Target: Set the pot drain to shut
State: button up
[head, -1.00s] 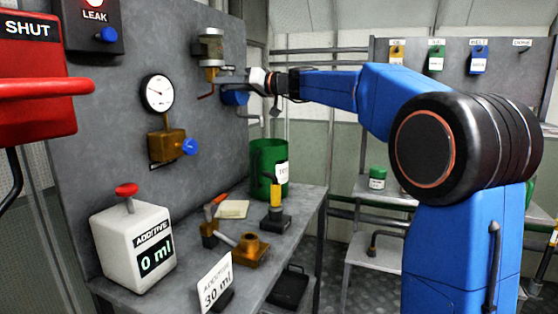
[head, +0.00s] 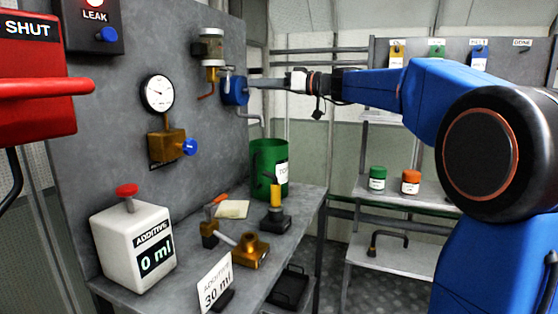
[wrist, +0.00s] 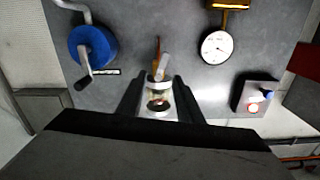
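The pot (head: 208,47), a small glass and metal bowl, hangs high on the grey panel with a copper drain pipe (head: 207,93) below it. The wrist view shows the panel turned over, with the pot (wrist: 158,98) between my fingers in the picture. A short pale lever (wrist: 163,68) lies beside the copper pipe (wrist: 156,50) there, tilted slightly from it. I cannot tell its setting. My gripper (head: 256,84) is off the panel, to the right of the pot in the head view. In the wrist view its fingers (wrist: 158,88) are spread and empty.
A blue wheel with a crank (wrist: 93,47) is on the panel beside the pot. A gauge (head: 157,93) and a brass valve with a blue knob (head: 168,146) are left of it. The bench (head: 300,205) below holds a green bin (head: 262,160) and tools.

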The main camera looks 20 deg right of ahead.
jog(key=v, duration=0.6)
jog(key=s+a+f+m+g+h, duration=0.1)
jog(key=s+a+f+m+h, duration=0.1)
jog(key=s+f, duration=0.5)
jog(key=s+a+f+m+g+h, duration=0.1)
jog(key=s+a+f+g+h, duration=0.1)
jog(key=s+f, duration=0.6)
jog(key=shift+a+f+m+g+h, duration=0.3)
jog(key=shift+f+m+h, duration=0.15)
jog(key=shift+f, duration=1.1)
jog(key=n+t+y, duration=0.2)
jog(key=t+y, duration=0.2)
jog(key=y, duration=0.1)
send_near(229, 85)
jog(key=x, duration=1)
jog(key=shift+w+a, duration=0.15)
jog(key=shift+a, duration=0.15)
grip_shut()
